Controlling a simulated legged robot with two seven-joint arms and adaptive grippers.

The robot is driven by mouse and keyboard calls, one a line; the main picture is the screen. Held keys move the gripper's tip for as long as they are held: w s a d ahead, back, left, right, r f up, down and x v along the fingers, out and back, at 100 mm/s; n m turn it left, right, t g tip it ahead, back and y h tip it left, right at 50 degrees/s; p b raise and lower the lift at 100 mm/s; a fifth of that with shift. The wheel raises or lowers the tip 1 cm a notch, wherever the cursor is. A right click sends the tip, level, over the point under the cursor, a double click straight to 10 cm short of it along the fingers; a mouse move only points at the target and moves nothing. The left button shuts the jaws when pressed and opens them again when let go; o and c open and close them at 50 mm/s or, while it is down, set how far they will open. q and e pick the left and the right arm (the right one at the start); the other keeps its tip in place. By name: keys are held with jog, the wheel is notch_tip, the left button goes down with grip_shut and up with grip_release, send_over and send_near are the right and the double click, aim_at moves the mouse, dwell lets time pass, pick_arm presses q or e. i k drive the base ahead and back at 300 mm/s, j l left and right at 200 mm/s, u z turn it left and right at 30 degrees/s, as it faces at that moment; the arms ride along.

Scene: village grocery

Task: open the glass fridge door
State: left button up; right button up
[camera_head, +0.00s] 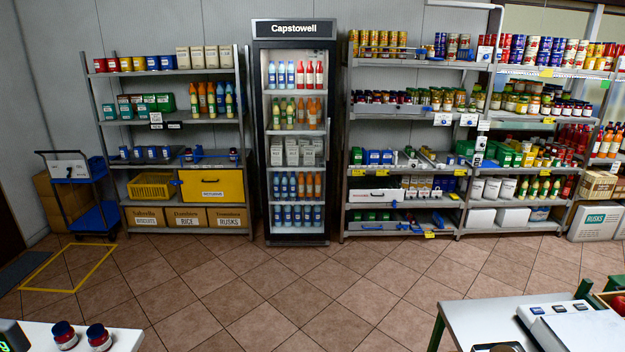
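The glass fridge (296,140) stands upright against the back wall, between two shelf units. It has a dark frame and a "Capstowell" sign (293,28) on top. Its door looks shut, with the front flush in the frame. A thin dark vertical bar (249,90) runs along its left edge; I cannot tell whether it is a handle. Neither my left nor my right gripper is in view.
Open tiled floor (290,280) lies before the fridge. Stocked shelves (175,135) flank it left and right (405,190). A blue trolley (85,195) stands left. A white counter (125,340) is at lower left, a table (460,315) at lower right.

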aim_at(257, 46)
jog(key=i, duration=1.05)
jog(key=i+l, duration=0.1)
jog(key=i, duration=1)
